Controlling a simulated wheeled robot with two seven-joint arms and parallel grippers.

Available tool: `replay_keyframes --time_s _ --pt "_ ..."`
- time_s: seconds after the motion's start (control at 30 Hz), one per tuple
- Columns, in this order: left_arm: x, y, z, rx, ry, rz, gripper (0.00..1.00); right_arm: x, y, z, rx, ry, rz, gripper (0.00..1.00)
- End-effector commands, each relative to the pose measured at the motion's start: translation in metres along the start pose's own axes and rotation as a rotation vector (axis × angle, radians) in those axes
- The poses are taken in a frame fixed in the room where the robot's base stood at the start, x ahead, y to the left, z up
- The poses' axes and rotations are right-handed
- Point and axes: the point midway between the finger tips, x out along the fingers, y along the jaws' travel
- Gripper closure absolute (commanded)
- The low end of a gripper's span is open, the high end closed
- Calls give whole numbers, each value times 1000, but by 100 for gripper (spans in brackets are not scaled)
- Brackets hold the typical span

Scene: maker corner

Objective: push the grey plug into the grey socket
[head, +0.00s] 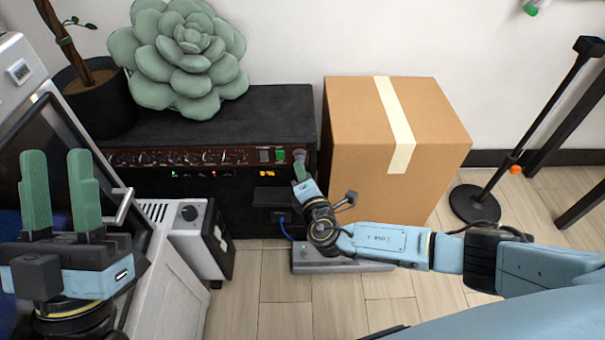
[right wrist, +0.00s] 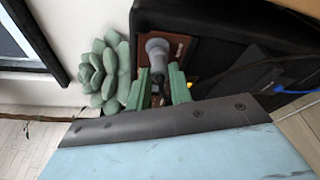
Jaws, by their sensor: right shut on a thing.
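The grey plug (head: 299,154) is at the right end of the black amplifier's control panel in the head view. In the right wrist view the plug (right wrist: 157,46) stands between the green fingers, its wide round end beyond the fingertips and near the brown panel. My right gripper (head: 300,168) is shut on the plug. It also shows in the right wrist view (right wrist: 160,82). I cannot make out the grey socket, and I cannot tell whether the plug touches the panel. My left gripper (head: 59,155) is open and empty at the left, far from the plug.
The black amplifier (head: 150,205) carries a green succulent (head: 185,60) and a dark plant pot (head: 95,100). A cardboard box (head: 385,150) stands close on its right. A grey flat box (head: 340,265) with a blue cable lies below my right arm. A black stand (head: 475,203) is further right.

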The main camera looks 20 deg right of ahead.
Motion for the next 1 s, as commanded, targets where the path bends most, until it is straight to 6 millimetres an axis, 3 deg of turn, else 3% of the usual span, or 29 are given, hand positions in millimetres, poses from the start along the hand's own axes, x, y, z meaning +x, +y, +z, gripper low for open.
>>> replay_keyframes --time_s 0.7,0.73,0.9,1.0 --pt "-4 0 4 0 0 1 64 11 0 3 0 -1 2 99" --pt "-4 0 4 0 0 1 64 11 1 3 0 -1 1 76" --pt "-4 0 4 0 0 0 64 10 1 3 0 -1 1 54" --pt "-4 0 4 0 0 0 64 10 1 3 0 -1 1 54"
